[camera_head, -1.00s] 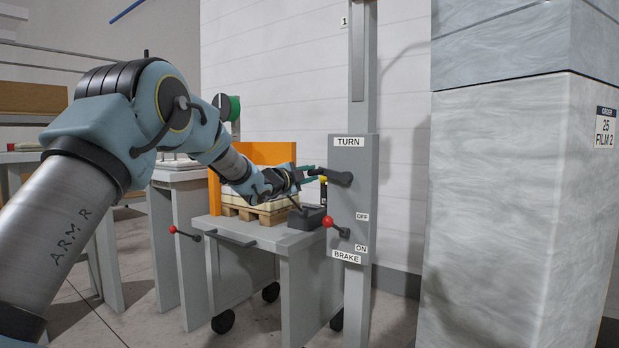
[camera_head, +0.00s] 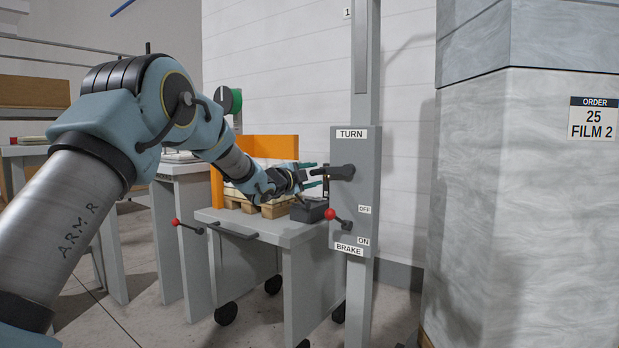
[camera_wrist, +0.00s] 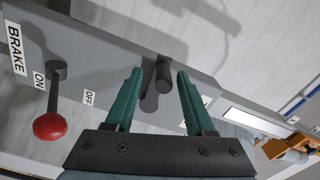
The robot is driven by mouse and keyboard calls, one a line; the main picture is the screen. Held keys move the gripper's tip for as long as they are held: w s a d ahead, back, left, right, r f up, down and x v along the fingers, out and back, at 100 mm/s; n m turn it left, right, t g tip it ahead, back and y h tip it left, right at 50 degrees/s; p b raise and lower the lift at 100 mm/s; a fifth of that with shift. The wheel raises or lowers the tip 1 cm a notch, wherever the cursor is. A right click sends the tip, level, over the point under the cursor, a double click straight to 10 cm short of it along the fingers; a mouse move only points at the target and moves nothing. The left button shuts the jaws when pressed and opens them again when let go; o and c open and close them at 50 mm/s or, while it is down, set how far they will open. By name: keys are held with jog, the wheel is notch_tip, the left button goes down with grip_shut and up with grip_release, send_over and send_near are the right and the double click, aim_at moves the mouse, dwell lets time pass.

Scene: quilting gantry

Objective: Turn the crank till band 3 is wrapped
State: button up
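The black crank (camera_head: 333,172) sticks out from the grey panel (camera_head: 366,190) below the TURN label. My gripper (camera_head: 316,174) is at the crank's handle, with teal fingers above and below its outer end in the head view. In the wrist view the fingers (camera_wrist: 160,78) are spread apart and the crank handle (camera_wrist: 165,72) shows between them, with gaps on both sides. Contact is not visible. A tall block wrapped in grey film (camera_head: 545,180) stands at right, labelled ORDER 25 FILM 2 (camera_head: 593,118). I cannot tell which part is band 3.
A red-knobbed brake lever (camera_head: 331,214) sits on the panel below the crank, also in the wrist view (camera_wrist: 50,126). A wheeled grey table (camera_head: 285,232) stands behind my gripper, bearing a wooden pallet (camera_head: 272,210) and a black box (camera_head: 309,211).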

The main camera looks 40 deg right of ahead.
jog(key=v, duration=1.1)
jog(key=shift+p, duration=0.3)
